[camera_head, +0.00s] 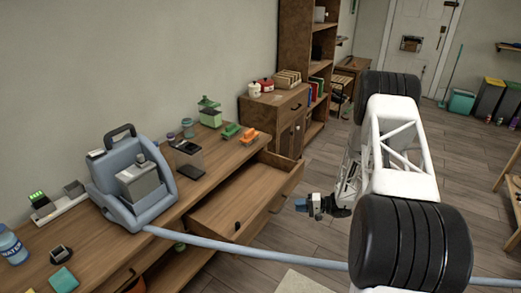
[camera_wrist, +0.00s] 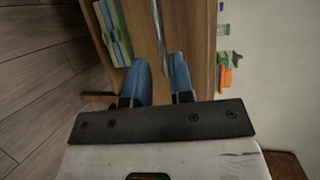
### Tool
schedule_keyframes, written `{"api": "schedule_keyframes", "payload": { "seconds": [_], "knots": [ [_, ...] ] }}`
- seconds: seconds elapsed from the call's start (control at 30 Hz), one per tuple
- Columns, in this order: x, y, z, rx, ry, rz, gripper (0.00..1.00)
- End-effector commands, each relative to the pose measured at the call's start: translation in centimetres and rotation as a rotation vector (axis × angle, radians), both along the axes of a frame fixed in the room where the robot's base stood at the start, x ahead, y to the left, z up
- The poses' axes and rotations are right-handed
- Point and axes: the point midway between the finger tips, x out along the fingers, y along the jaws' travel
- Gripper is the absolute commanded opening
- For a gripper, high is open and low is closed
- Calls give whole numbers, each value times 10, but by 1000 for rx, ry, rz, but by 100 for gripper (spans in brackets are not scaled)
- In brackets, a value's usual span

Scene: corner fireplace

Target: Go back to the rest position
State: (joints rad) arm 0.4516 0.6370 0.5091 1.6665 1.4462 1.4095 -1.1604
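My gripper (camera_head: 303,205) hangs in front of the wooden counter, to the right of an open drawer (camera_head: 228,203) and apart from it. In the wrist view its two blue fingers (camera_wrist: 160,60) stand apart. Nothing shows held between them. My arm stretches from the right of the head view, and its large links hide part of the floor and room behind.
The wooden counter (camera_head: 98,228) carries a blue-grey machine (camera_head: 130,185), a water bottle (camera_head: 12,246) and green and orange items. A pale blue hose (camera_head: 250,252) crosses low in front. Open floor (camera_head: 325,160) lies beyond my gripper.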

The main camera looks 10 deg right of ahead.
Motion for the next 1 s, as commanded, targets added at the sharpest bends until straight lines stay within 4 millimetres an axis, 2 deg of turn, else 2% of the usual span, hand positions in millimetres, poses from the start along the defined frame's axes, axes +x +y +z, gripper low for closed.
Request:
{"api": "schedule_keyframes", "payload": {
  "seconds": [0.17, 0.37, 0.67, 1.0],
  "knots": [
    [-1, 3, 7, -5, 3, 11, 22],
    [-5, 16, 35, -32, 21, 55, 22],
    [-25, 49, 106, -119, 74, 167, 22],
    [-62, 86, 184, -248, 134, 281, 22]
  ]
}}
